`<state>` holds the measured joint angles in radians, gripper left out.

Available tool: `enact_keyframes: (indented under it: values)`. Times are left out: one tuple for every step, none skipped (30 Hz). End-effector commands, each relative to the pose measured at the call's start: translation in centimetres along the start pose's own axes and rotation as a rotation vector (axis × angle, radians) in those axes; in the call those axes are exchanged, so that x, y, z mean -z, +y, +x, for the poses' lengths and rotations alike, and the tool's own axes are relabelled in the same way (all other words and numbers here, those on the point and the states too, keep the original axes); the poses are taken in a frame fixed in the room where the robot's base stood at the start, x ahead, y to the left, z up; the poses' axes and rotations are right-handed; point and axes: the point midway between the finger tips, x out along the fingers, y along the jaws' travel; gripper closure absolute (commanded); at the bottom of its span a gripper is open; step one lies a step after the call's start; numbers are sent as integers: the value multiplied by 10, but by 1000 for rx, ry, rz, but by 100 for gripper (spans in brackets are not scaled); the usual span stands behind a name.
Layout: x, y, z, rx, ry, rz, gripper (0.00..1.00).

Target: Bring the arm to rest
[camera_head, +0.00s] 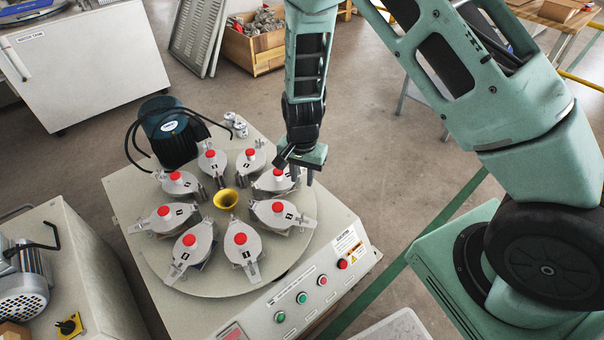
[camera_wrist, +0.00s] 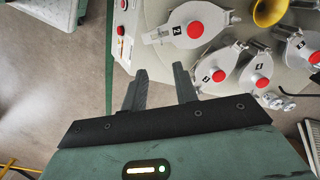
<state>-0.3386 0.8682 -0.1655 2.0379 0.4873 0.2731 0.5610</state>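My gripper (camera_head: 303,172) hangs at the right of the round turntable, above or just beside the machine's right edge; its exact height is hard to tell. In the wrist view my gripper (camera_wrist: 160,72) shows two dark fingers spread apart with nothing between them. My arm (camera_head: 306,70) comes down from the top of the head view, bent at the elbow. The grey turntable (camera_head: 176,272) carries several numbered grey clamp pots with red knobs, set in a ring around a yellow funnel (camera_head: 226,199). The pot marked 2 (camera_wrist: 194,30) is near the fingers in the wrist view.
A dark green motor (camera_head: 172,135) stands at the machine's back left corner. Buttons line its front panel (camera_head: 310,290). A white cabinet (camera_head: 90,65), a wooden crate (camera_head: 252,50) and a left bench (camera_head: 85,265) stand around. Floor right of the machine (camera_head: 385,185) is clear.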

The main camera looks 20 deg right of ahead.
Motion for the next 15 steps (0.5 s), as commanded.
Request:
enact_keyframes:
  values:
    - [0, 0, 0, 0, 0, 0, 71]
    - [0, 0, 0, 0, 0, 0, 71]
    - [0, 0, 0, 0, 0, 0, 71]
    - [0, 0, 0, 0, 0, 0, 71]
    - [0, 0, 0, 0, 0, 0, 71]
    - [0, 0, 0, 0, 0, 0, 71]
    - [0, 0, 0, 0, 0, 0, 71]
    - [0, 0, 0, 0, 0, 0, 71]
    - [0, 0, 0, 0, 0, 0, 71]
    - [0, 0, 0, 0, 0, -1, 71]
    - [-1, -1, -1, 2, -2, -5, 71]
    - [-4, -2, -5, 6, -6, -16, 71]
    - [-8, -4, -9, 11, -11, -31, 71]
    - [-13, -5, -15, 16, -18, -50, 71]
    - [-23, -8, -25, 27, -31, -87, 71]
